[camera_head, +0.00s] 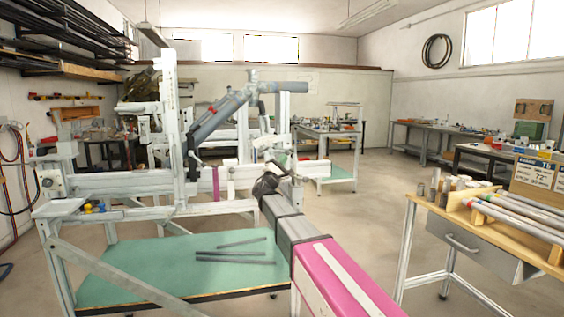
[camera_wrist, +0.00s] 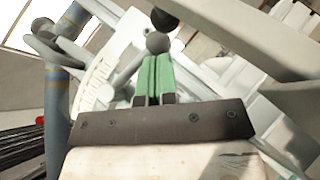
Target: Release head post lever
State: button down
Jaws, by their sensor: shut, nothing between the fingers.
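The frame jig (camera_head: 190,209) is a pale metal stand holding grey bicycle tubes (camera_head: 225,110). Its right upright (camera_head: 284,125) is the post closest to my gripper. In the wrist view my gripper (camera_wrist: 155,62) has its two green fingers together, with nothing between them. A grey ball (camera_wrist: 158,42) shows right at the fingertips, and a dark round knob (camera_wrist: 165,18) shows just beyond it. I cannot tell whether the fingers touch the ball, or which of these belongs to the head post lever. In the head view the fingers are too small to make out against the jig.
A green lower shelf (camera_head: 150,262) with dark bars (camera_head: 235,257) lies under the jig. A wooden-topped bench (camera_head: 430,205) with tubes and a drawer stands at the right. The floor (camera_head: 355,225) between bench and jig is clear. Jig parts crowd the space around my gripper.

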aim_at(286, 152)
jog(key=shift+w+d+r, duration=0.1)
jog(key=shift+d+r, duration=0.15)
jog(key=shift+r, duration=0.1)
jog(key=shift+w+d+r, duration=0.1)
jog(key=shift+d+r, duration=0.1)
jog(key=shift+r, duration=0.45)
jog(key=shift+w+d+r, duration=0.1)
jog(key=shift+d+r, duration=0.1)
jog(key=shift+r, duration=0.5)
jog(key=shift+s, duration=0.1)
jog(key=v, duration=1.1)
